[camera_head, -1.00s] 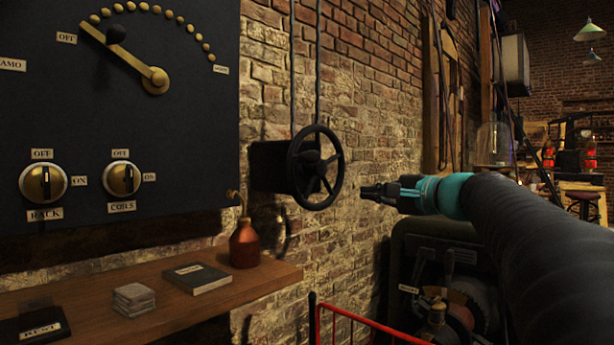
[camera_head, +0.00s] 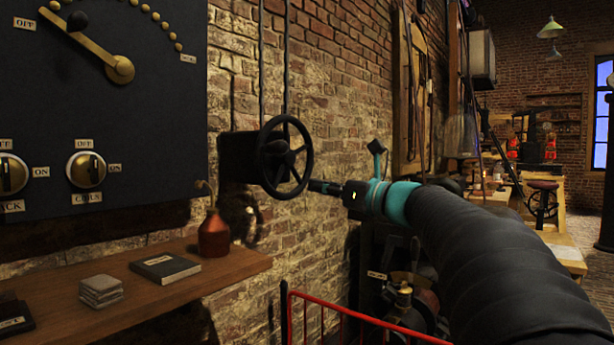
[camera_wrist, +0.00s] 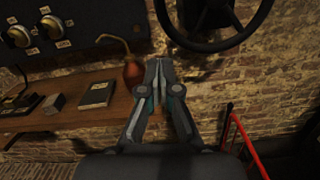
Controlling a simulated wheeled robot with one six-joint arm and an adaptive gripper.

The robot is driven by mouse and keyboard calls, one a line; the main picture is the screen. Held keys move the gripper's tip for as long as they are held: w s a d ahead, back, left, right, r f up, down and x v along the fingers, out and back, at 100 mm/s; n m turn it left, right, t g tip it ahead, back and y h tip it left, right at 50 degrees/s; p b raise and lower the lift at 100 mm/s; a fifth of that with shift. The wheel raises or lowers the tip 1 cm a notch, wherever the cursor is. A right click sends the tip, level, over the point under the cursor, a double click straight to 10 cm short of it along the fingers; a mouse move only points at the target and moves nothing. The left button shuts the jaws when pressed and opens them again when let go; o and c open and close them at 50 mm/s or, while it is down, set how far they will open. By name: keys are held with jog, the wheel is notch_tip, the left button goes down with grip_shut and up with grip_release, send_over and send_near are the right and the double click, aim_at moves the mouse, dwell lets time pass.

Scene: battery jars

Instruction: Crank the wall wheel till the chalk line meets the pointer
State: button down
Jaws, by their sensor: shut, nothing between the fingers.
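The black wall wheel (camera_head: 286,156) is a spoked handwheel on a dark box on the brick wall, right of the dark panel. Part of its rim shows at the top of the wrist view (camera_wrist: 215,48). My gripper (camera_head: 312,186) is shut and empty, its tips beside the wheel's lower right rim. I cannot tell if they touch it. In the wrist view my shut fingers (camera_wrist: 158,65) point up below the rim, left of the wheel's middle. I cannot make out a chalk line or a pointer at the wheel.
A wooden shelf (camera_head: 215,275) under the panel (camera_head: 130,120) holds a copper bottle (camera_head: 213,236), a dark book (camera_head: 165,267) and a stack of pale squares (camera_head: 101,290). A red wire rail (camera_head: 345,315) stands low in front. The panel carries a dial lever (camera_head: 90,48) and knobs.

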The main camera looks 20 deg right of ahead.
jog(key=w+a+r+p, duration=0.1)
jog(key=w+a+r, duration=0.3)
jog(key=w, duration=0.4)
jog(key=shift+a+r+p, duration=0.3)
jog(key=shift+a+r, duration=0.1)
jog(key=shift+a, duration=0.2)
jog(key=shift+w+r+p, duration=0.15)
jog(key=shift+r+p, duration=0.75)
jog(key=shift+p, duration=0.25)
